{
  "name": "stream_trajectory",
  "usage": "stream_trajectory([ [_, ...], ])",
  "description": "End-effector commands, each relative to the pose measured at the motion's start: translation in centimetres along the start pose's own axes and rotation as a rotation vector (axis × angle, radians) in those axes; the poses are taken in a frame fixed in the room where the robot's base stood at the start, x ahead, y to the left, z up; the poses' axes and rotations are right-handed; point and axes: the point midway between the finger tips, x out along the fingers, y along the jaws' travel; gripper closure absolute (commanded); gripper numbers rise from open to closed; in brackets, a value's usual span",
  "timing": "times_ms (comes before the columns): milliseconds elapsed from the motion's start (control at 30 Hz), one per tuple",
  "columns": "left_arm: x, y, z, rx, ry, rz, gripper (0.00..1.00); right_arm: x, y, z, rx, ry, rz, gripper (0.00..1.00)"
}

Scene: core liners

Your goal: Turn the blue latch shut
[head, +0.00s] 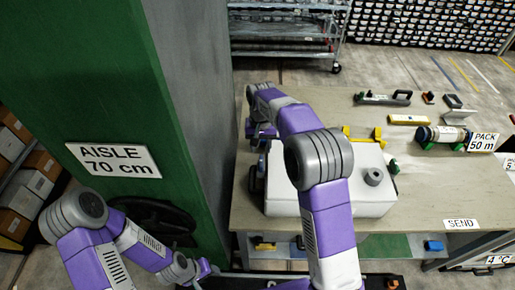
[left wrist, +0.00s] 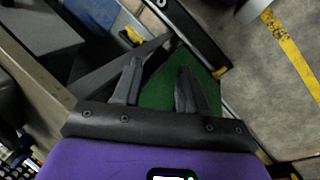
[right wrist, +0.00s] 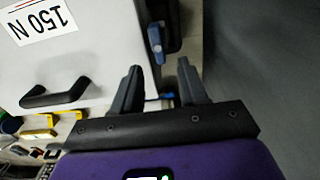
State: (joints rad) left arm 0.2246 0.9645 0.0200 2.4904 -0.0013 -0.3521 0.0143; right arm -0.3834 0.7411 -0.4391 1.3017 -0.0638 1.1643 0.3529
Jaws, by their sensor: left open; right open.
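The blue latch (right wrist: 156,42) shows in the right wrist view as a short blue handle on a dark fitting beside the white box (right wrist: 95,60). The box also stands on the table in the head view (head: 335,200). My right gripper (right wrist: 159,67) is open with nothing between its fingers. The latch lies just beyond the gap between its fingertips, seemingly apart from them. In the head view my right arm reaches over the box and largely hides the latch area. My left gripper (left wrist: 158,68) is open and empty, low beside the table.
A green wall (head: 90,80) marked "AISLE 70 cm" stands close on the left. The wooden table (head: 425,205) carries a roll on green supports (head: 443,135), a yellow block (head: 409,119) and several tools at the right. A black handle (right wrist: 55,97) stands on the box.

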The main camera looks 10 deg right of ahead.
Motion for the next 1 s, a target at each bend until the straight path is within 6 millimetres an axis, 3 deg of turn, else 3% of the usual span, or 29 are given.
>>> stream_trajectory([
  [433,0.3,-0.1,0.0,-0.001,-0.001,0.0,0.57,6.4,0.1,0.1,-0.001,-0.004,0.002,0.57],
  [833,0.3,-0.1,0.0,0.0,0.0,0.0,0.57,7.3,0.1,0.0,0.0,-0.002,0.0,0.57],
  [1000,0.3,-0.1,0.0,0.0,0.0,0.0,0.57,7.3,0.1,0.0,0.0,-0.002,0.0,0.82],
])
